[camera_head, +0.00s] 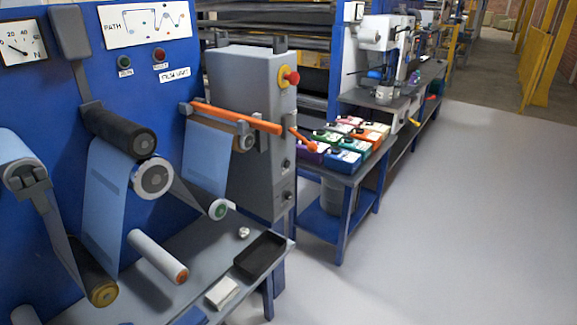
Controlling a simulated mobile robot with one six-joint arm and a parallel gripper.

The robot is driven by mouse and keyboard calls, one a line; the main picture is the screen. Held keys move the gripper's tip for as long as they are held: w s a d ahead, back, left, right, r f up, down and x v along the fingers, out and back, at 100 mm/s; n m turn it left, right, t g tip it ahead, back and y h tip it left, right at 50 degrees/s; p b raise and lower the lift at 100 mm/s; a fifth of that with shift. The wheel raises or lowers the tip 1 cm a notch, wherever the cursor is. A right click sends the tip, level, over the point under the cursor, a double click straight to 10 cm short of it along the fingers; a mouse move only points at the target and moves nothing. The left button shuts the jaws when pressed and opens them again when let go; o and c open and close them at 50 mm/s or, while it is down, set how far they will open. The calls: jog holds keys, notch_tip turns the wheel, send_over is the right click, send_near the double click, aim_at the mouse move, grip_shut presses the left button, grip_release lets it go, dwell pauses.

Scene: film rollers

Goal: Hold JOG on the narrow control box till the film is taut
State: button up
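The narrow control box (246,140) is a tall grey cabinet right of the blue machine panel. Its right face carries a red mushroom knob on yellow (291,77) and small dark controls lower down (286,164); I cannot read a JOG label there. Blue film (115,200) runs over several rollers, with another span (208,157) near the box. From this view I cannot tell how taut it is. My gripper is not in view.
An orange bar (238,118) crosses before the control box. The blue panel (75,75) has a green and a red button. A black tray (260,256) and a white cloth-like item (221,293) lie on the grey shelf. Coloured boxes (344,161) stand on a bench. The right floor is clear.

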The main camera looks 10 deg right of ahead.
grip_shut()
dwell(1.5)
